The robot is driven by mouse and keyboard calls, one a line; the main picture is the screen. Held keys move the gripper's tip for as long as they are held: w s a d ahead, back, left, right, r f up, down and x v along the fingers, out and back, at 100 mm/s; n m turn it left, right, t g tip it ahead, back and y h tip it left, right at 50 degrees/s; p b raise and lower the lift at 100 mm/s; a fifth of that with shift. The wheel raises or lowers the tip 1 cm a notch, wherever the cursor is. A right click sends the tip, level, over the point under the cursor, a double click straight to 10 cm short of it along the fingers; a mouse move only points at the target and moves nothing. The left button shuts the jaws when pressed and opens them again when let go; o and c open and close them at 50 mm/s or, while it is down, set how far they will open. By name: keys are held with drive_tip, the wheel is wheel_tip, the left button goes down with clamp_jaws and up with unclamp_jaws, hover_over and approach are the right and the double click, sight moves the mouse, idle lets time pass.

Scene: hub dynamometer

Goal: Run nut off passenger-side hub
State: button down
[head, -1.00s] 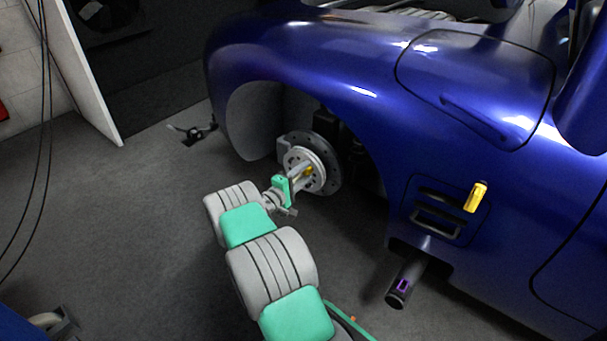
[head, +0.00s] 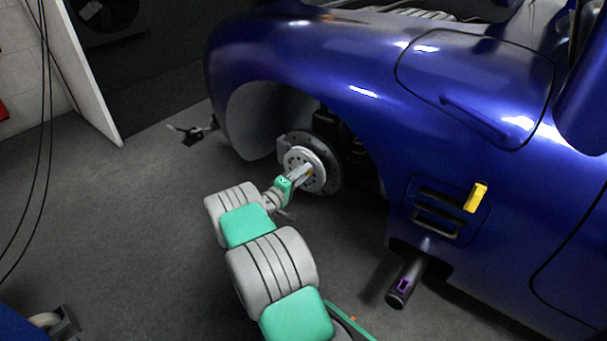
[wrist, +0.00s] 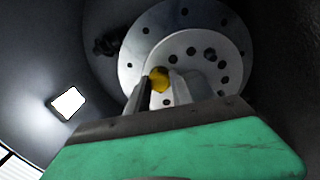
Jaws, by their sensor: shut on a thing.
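The hub (head: 304,171) is a pale metal disc with a ring of holes, set in front of a darker brake disc (head: 331,160) in the wheel arch of the blue car. In the wrist view the hub face (wrist: 205,62) fills the upper middle. A yellow nut (wrist: 159,80) sits at the hub's centre. My gripper (wrist: 160,86) is shut on the nut, one finger on each side of it. In the head view my gripper (head: 300,175) reaches the hub centre and mostly hides the nut. I cannot tell how far the nut is threaded on.
The blue fender (head: 300,60) curves over the hub. A yellow object (head: 475,197) is on the car's side by a vent. A dark pipe (head: 405,283) juts out below it. A small stand (head: 192,133) is on the floor at left.

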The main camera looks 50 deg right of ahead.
drive_tip(key=a+n, duration=0.6)
drive_tip(key=n, duration=1.5)
drive_tip(key=shift+s, duration=0.3)
drive_tip(key=shift+a, duration=0.1)
idle(0.4)
